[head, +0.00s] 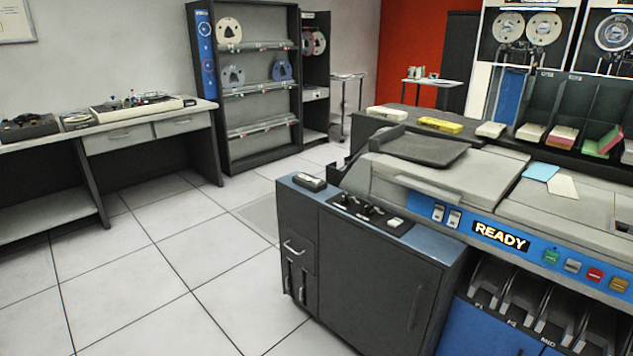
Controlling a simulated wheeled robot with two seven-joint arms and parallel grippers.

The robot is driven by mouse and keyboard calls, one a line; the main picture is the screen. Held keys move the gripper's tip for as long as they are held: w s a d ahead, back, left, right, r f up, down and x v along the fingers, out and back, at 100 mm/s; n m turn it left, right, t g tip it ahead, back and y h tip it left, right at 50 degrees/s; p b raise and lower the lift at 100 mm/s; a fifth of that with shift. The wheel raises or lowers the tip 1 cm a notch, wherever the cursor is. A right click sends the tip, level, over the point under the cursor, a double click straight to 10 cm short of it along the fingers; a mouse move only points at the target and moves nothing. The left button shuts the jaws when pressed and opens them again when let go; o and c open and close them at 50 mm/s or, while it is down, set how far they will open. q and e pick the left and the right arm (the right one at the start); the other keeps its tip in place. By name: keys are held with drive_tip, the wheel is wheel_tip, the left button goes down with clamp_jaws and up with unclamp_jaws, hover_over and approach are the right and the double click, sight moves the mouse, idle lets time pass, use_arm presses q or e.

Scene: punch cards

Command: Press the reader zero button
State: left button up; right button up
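The card machine (425,180) stands at the right, with a blue front panel and a lit READY sign (500,237). Right of the sign is a row of buttons: a green button (551,256), a pale grey button (573,265), a red button (595,274) and a yellow button (619,284). The labels are too small to read, so I cannot tell which one is reader zero. Neither of my grippers is in view.
A dark cabinet (360,285) with black knobs on top adjoins the machine's left end. Card stacker pockets (530,305) are below the buttons. A desk (120,140) and a tape shelf (262,150) stand along the back left. The tiled floor (160,270) at left is clear.

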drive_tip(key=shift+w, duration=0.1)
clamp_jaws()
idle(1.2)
